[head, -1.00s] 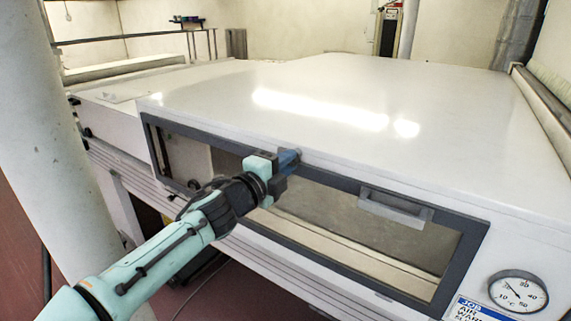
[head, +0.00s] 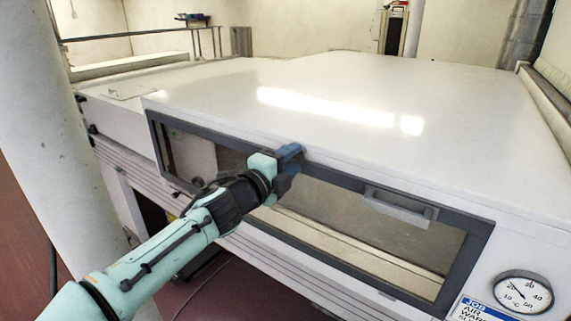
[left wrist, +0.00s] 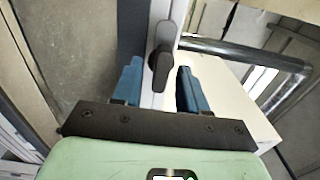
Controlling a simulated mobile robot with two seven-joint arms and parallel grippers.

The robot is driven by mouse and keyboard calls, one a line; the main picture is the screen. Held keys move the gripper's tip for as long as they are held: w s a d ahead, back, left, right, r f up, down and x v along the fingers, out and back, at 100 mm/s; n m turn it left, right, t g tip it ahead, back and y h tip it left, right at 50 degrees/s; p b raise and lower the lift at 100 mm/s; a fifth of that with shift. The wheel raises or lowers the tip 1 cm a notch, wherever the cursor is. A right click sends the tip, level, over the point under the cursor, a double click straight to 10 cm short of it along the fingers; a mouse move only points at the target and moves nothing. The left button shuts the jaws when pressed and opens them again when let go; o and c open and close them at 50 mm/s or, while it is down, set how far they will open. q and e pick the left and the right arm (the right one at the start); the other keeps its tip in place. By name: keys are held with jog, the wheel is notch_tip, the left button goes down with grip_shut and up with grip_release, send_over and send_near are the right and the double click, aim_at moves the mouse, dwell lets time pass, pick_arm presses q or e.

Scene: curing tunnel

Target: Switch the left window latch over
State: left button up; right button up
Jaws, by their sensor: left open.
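The left window latch (left wrist: 162,65) is a small dark grey turn handle on a light frame strip in the left wrist view. It points along the strip, its rounded end toward my gripper. In the head view my left gripper (head: 289,157) is at the top bar of the dark window frame (head: 345,181) and hides the latch. In the left wrist view the left gripper (left wrist: 158,72) is open, one blue finger on each side of the latch. I cannot tell whether a finger touches it. My right gripper is not in view.
The window is in the front of a white tunnel housing (head: 370,105). A grey pull handle (head: 399,207) sticks out from the frame to the right. A round dial gauge (head: 523,292) is at the lower right. A white column (head: 50,130) stands at the left.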

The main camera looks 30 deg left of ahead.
pick_arm(q)
jog(key=s+a+p, duration=0.1)
jog(key=s, duration=1.2)
jog(key=shift+s, duration=0.2)
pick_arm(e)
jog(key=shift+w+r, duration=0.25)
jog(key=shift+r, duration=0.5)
